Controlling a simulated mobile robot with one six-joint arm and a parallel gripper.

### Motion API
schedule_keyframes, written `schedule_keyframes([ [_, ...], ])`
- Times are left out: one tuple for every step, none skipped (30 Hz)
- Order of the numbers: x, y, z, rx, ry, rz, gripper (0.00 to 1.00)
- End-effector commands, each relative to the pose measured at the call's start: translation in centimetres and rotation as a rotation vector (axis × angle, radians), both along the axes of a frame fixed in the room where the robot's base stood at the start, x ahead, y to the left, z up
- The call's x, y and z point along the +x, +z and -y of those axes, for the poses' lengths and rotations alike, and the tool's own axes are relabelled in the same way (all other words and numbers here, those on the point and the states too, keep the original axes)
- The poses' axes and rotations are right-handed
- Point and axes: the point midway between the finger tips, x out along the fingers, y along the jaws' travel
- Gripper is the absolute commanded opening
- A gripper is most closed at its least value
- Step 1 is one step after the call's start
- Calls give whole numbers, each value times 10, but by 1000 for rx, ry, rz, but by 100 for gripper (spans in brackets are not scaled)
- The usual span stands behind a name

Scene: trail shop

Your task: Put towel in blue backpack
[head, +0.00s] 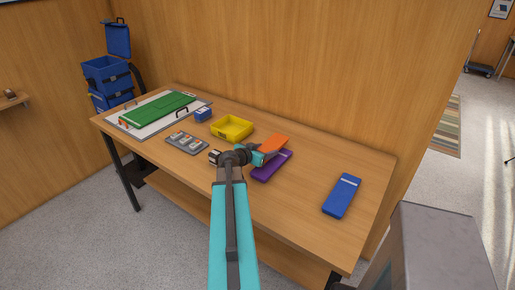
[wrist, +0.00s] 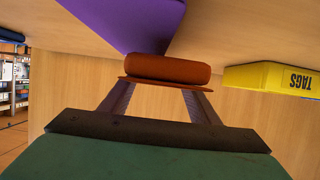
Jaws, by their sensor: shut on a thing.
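My gripper (head: 257,156) is shut on an orange folded thing (head: 274,144), which looks like a towel. In the wrist view the orange towel (wrist: 168,68) sits between both fingers, its rounded folded end showing. In the head view it overlaps a purple flat piece (head: 271,168) on the table; the gap between them is hard to judge. The blue backpack (head: 107,76) stands at the far left beyond the table's end, its top flap raised. Its inside is hardly visible.
On the wooden table (head: 300,217) are a yellow bin (head: 233,127) marked TAGS, a grey tray (head: 187,143) with small items, a small blue box (head: 203,115), a white tray (head: 128,127) bearing a green piece (head: 157,110), and a blue flat piece (head: 342,195). A wooden wall runs behind.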

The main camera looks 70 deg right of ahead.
Motion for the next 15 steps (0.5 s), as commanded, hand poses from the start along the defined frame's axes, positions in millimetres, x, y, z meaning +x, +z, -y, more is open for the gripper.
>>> schedule_keyframes([
  [6,1,6,0,1,-1,28],
  [8,1,8,0,1,0,28],
  [11,0,10,1,1,1,28],
  [14,0,12,1,1,1,28],
  [16,-1,14,1,1,1,28],
  [19,-1,17,1,0,-1,28],
  [21,-1,19,1,0,-1,28],
  [23,-1,21,1,0,-1,28],
  [26,-2,24,0,0,-1,28],
  [28,-2,26,0,0,-1,28],
  [31,-2,28,0,0,0,28],
  [34,-2,31,0,0,0,28],
  [36,-3,32,0,0,0,28],
  [38,-3,34,0,0,0,28],
  [40,-3,36,0,0,-1,28],
])
